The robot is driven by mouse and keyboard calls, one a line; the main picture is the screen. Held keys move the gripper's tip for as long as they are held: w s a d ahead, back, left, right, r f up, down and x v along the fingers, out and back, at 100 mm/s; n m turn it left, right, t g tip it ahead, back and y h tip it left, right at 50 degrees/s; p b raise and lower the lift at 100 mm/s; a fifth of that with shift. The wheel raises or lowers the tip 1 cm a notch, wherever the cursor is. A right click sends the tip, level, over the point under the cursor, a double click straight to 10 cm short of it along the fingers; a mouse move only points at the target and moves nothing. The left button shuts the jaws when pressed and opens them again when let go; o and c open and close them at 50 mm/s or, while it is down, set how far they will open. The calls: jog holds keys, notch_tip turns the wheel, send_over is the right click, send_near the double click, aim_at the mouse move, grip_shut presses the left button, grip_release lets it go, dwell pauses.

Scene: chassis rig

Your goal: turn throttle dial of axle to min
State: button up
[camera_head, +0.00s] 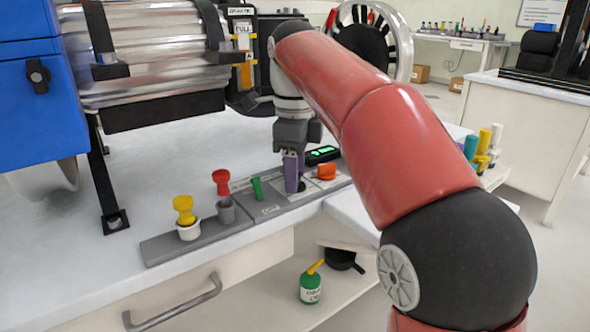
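A grey control panel (268,209) lies along the front edge of the bench. On it stand a yellow knob (184,209), a red knob (221,182), a tilted green lever (257,188) and an orange knob (326,171). A small black display with green characters (322,155) sits behind the orange knob. No label legible here tells which control is the axle throttle dial. My gripper (293,187) points down at the panel between the green lever and the orange knob. A purple upright part shows at its fingertips; whether it is the fingers or a held thing is unclear. The gripper hides what is beneath it.
A large ribbed metal cylinder (150,50) and a blue box (40,110) stand on the bench at left, with a black support leg (103,180). A green bottle (311,284) is on the shelf below. Colored cylinders (484,150) stand at right. My red arm covers the right side.

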jog(key=c, duration=0.7)
